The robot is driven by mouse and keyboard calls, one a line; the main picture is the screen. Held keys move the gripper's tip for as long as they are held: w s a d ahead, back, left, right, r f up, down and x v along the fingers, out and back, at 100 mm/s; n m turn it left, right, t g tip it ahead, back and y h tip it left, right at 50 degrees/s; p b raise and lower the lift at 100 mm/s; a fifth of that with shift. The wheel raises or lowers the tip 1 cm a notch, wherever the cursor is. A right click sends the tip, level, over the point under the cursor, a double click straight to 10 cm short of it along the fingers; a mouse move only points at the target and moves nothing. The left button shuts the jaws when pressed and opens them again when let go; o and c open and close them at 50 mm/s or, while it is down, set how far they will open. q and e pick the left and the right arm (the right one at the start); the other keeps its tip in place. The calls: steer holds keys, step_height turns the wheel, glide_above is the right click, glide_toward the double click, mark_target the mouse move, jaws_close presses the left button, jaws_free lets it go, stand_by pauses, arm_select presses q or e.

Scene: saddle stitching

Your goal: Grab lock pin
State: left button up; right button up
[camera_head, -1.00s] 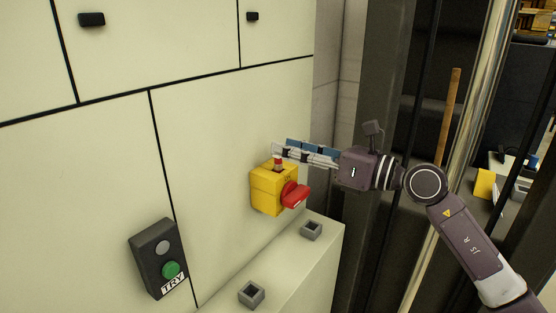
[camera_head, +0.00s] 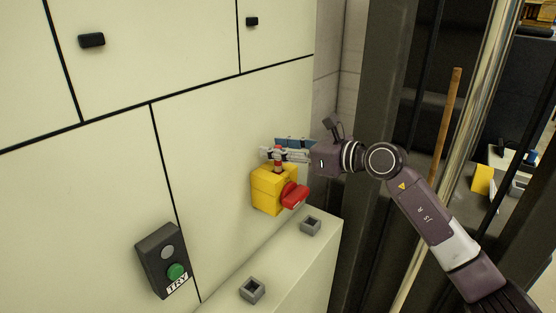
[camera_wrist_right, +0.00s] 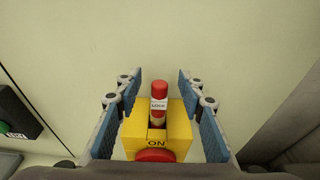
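The lock pin (camera_wrist_right: 158,97) is red with a white band reading LOCK. It stands upright in the slot on top of the yellow switch box (camera_wrist_right: 180,124), which also shows in the head view (camera_head: 265,191). My right gripper (camera_wrist_right: 158,92) is open, with one blue-padded finger on each side of the pin and visible gaps between. In the head view the right gripper (camera_head: 277,152) is at the top of the box, and the pin's red top (camera_head: 278,151) shows among its fingers. My left gripper is not in view.
A red rotary handle (camera_head: 295,196) sticks out from the box front. A black TRY button panel (camera_head: 163,260) is on the cream wall at lower left. Two grey square sockets (camera_head: 311,226) (camera_head: 252,290) sit on the ledge below. A dark column stands to the right.

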jaws_close()
stand_by(0.6)
